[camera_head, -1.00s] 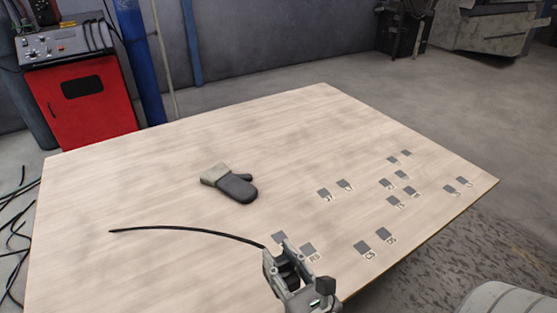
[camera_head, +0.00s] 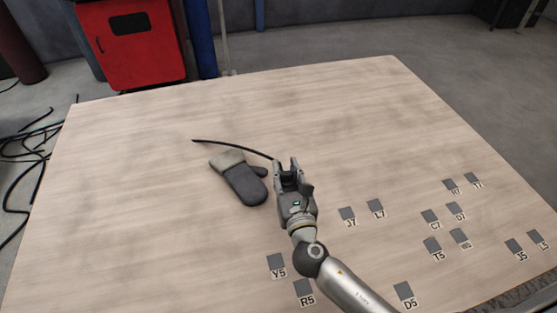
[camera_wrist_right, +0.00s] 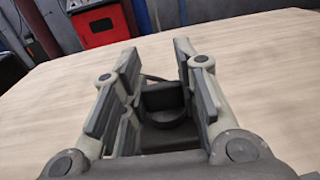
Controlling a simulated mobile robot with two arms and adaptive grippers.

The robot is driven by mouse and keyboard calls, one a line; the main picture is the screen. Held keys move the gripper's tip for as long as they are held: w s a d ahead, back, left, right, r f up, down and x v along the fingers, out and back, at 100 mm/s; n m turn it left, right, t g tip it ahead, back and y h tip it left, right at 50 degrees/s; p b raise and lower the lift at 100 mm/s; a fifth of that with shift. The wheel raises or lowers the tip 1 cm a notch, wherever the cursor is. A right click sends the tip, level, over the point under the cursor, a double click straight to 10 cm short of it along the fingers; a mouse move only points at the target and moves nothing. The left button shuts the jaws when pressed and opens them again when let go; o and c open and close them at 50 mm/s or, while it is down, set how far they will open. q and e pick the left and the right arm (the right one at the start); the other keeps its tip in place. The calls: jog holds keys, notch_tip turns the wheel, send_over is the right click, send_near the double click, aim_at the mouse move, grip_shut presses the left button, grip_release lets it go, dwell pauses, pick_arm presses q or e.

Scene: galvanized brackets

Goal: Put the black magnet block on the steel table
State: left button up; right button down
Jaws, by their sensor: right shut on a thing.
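My right gripper (camera_head: 287,166) is above the middle of the table, its fingers apart around a dark thing. In the right wrist view a dark block (camera_wrist_right: 163,97) shows between the fingers; I take it to be the black magnet block, though the fingers hide most of it. A thin black cable (camera_head: 232,146) runs left from the gripper, its free end above the tabletop. The table (camera_head: 150,210) has a pale, wood-grained top; I see no bare steel on it. My left gripper is not in view.
A grey mitten (camera_head: 240,182) lies just left of my right gripper. Several grey squares with printed labels, such as Y5 (camera_head: 276,260) and J7 (camera_head: 347,214), mark the right and front. The table's left and back are clear. A red cabinet (camera_head: 128,45) stands behind.

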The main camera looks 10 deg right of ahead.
jog(key=w+a+r+y, duration=0.1)
jog(key=w+a+r, duration=0.2)
jog(key=w+a, duration=0.65)
jog(key=shift+n, duration=0.4)
jog(key=w+d+f+b, duration=0.1)
jog(key=d+f+b, duration=0.1)
jog(key=d+f, duration=0.2)
jog(key=w+d+f+b, duration=0.1)
jog(key=d+f+b, duration=0.1)
jog(key=d+f, duration=0.2)
jog(key=w+d+f+b, duration=0.1)
jog(key=d+f+b, duration=0.1)
jog(key=d+f, duration=0.2)
jog(key=shift+w+d+f, duration=0.1)
jog(key=shift+d+f, duration=0.1)
jog(key=shift+d, duration=0.55)
jog(key=shift+d+f, duration=0.2)
jog(key=shift+d, duration=0.55)
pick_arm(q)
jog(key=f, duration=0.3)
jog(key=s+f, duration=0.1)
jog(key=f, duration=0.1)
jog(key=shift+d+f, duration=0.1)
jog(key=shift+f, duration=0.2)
pick_arm(e)
jog(key=shift+r, duration=0.1)
